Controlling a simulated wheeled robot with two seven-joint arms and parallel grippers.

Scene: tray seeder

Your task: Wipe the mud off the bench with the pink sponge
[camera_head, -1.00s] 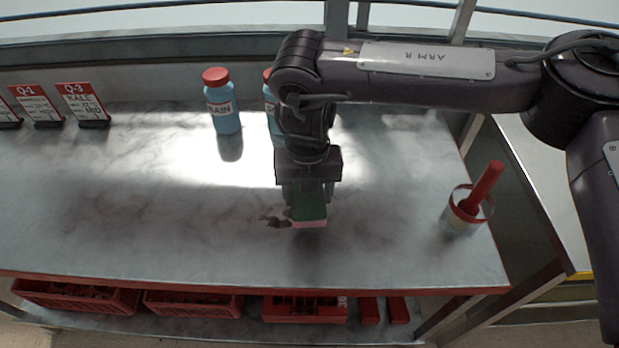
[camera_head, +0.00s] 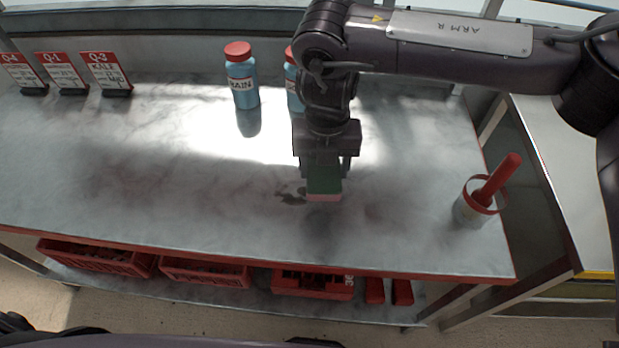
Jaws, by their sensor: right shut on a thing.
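The sponge (camera_head: 324,190), pink below with a green upper layer, is held by my right gripper (camera_head: 325,172), which is shut on it. The gripper points down over the middle of the bench (camera_head: 150,185), a grey marbled top with a red front edge. A dark mud patch (camera_head: 291,194) lies on the bench just left of the sponge. Part of the patch may be hidden behind the sponge. I cannot tell whether the sponge touches the bench top. My left gripper is not in view.
Two blue bottles with red caps, one on the left (camera_head: 242,76) and one partly behind my arm (camera_head: 293,80), stand at the back. Sign cards (camera_head: 107,72) stand back left. A cup (camera_head: 472,209) holding a red tool (camera_head: 497,180) stands right. Red crates (camera_head: 205,272) sit below.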

